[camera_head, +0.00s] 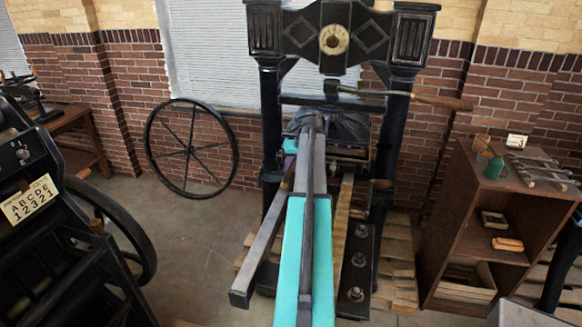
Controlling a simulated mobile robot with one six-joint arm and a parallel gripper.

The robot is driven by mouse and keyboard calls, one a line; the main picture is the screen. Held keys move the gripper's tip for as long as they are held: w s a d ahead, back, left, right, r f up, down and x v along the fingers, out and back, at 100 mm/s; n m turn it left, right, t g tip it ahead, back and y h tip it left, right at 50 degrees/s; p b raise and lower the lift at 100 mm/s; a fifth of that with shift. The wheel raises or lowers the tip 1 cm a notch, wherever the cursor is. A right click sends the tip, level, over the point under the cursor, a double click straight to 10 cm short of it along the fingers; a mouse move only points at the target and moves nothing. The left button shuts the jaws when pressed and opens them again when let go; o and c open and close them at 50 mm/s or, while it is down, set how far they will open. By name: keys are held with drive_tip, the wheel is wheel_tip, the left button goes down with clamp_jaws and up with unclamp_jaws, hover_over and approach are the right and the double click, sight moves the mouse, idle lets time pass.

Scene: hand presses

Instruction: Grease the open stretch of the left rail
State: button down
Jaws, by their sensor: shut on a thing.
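The iron hand press (385,105) stands in the middle. Its left rail (262,248) is a plain grey bar that slopes from under the press toward me, with its near end free at lower left. A golden-brown rail (342,225) shows right of my arm. My teal and dark grey arm reaches up the middle, between the two rails, toward the press bed. The end of the arm lies at the dark mass under the press head. My gripper and anything in it are hidden there. I cannot make out grease on the left rail.
A spoked wheel (191,148) leans at the back wall. A dark machine (50,235) stands at left. The floor (195,245) between is clear.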

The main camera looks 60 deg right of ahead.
drive_tip(key=shift+s+a, duration=0.3)
drive_tip(key=shift+a, duration=0.65)
drive_tip(key=shift+s+a, duration=0.3)
drive_tip(key=shift+a, duration=0.7)
drive_tip(key=shift+s+a+f+b, duration=0.1)
drive_tip(key=shift+s+a+b, duration=0.2)
drive_tip(key=shift+a, duration=0.6)
drive_tip(key=shift+s+a+b, duration=0.1)
drive_tip(key=shift+s+a, duration=0.25)
drive_tip(key=shift+a, duration=0.65)
drive_tip(key=shift+s+a, duration=0.3)
drive_tip(key=shift+a, duration=0.6)
drive_tip(key=shift+s+a, duration=0.3)
drive_tip(key=shift+a, duration=0.6)
